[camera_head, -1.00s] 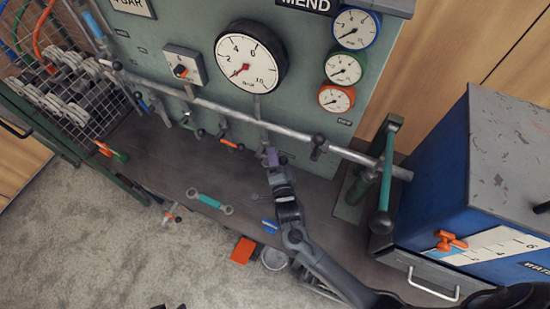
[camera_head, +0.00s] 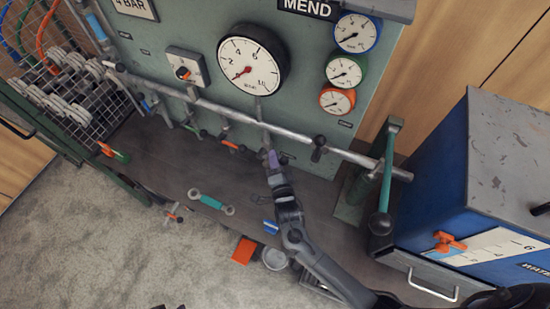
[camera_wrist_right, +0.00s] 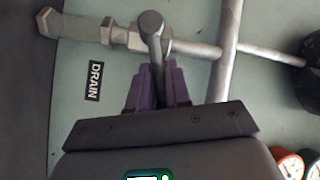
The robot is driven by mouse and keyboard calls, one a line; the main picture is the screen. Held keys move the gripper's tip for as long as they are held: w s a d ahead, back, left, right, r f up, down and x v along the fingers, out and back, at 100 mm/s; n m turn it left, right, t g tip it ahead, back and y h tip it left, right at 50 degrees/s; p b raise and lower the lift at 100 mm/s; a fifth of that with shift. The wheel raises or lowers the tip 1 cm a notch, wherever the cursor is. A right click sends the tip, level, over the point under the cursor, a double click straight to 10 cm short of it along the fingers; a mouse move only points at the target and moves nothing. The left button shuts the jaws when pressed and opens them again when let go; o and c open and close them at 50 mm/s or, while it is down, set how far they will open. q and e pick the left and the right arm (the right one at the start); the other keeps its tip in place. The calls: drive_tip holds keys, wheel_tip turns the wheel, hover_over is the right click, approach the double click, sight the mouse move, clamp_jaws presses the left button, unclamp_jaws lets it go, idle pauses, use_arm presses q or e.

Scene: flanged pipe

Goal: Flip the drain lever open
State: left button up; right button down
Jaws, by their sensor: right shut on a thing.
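The drain valve shows in the right wrist view beside the black DRAIN label (camera_wrist_right: 94,81), on a short stub that branches from the grey pipe (camera_wrist_right: 226,45). Its grey lever (camera_wrist_right: 157,58), with a rounded end, points down between the purple fingers of my right gripper (camera_wrist_right: 158,88). The gripper is shut on the lever. In the head view my right gripper (camera_head: 271,158) is below the long pipe (camera_head: 240,115), under the large gauge. The fingers hide part of the lever there. My left gripper is not in view.
Other small valves hang along the pipe, one with an orange lever (camera_head: 232,146). A green-handled pump (camera_head: 386,180) and a blue water tank (camera_head: 435,180) stand to the right.

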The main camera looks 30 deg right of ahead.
drive_tip(key=r+n+g+p, duration=0.1)
drive_tip(key=p, duration=0.2)
drive_tip(key=shift+w+r, duration=0.15)
drive_tip(key=shift+r, duration=0.25)
drive_tip(key=shift+w+f+n+g+p, duration=0.1)
drive_tip(key=shift+n+g+p, duration=0.2)
drive_tip(key=shift+p, duration=0.15)
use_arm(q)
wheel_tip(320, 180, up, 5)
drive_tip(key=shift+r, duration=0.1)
use_arm(e)
drive_tip(key=c, duration=1.2)
unclamp_jaws()
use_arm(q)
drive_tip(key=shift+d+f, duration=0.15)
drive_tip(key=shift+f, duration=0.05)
use_arm(e)
drive_tip(key=shift+o, duration=0.3)
drive_tip(key=shift+d, duration=0.25)
drive_tip(key=shift+a+f, duration=0.15)
drive_tip(key=shift+a, duration=0.1)
drive_tip(key=shift+s, duration=0.2)
